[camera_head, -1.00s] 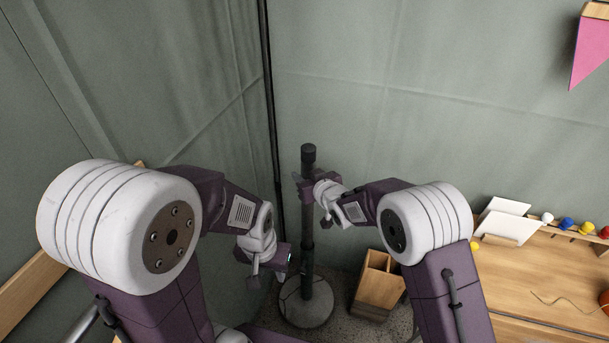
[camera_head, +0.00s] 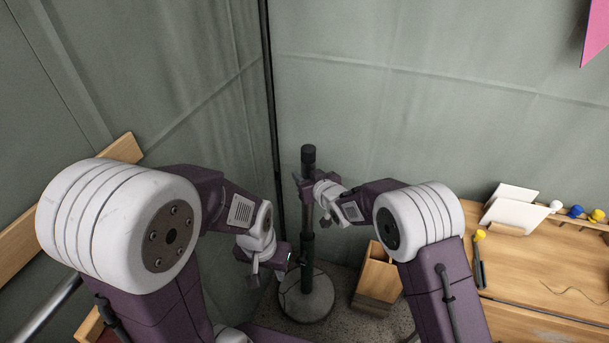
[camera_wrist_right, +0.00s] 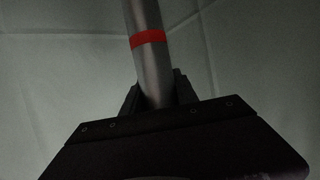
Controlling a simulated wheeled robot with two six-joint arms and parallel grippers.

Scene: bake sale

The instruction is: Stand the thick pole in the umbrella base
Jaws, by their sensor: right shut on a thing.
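The thick pole (camera_head: 308,161) stands about upright in the middle of the head view, dark with a black top. In the right wrist view it is a grey tube with a red band (camera_wrist_right: 148,38). My right gripper (camera_head: 307,190) is shut on its upper part. The round grey umbrella base (camera_head: 318,305) is on the floor directly below. A dark tube (camera_head: 307,245) continues down to the base; I cannot tell how far the pole sits in it. My left gripper (camera_head: 296,261) is beside the lower tube; its jaws are too small to read.
A wooden box (camera_head: 378,278) stands on the floor right of the base. A wooden table (camera_head: 540,270) with white cards (camera_head: 514,210) is at the right. Grey fabric walls meet behind the pole, with a thin black post (camera_head: 269,90) in the corner.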

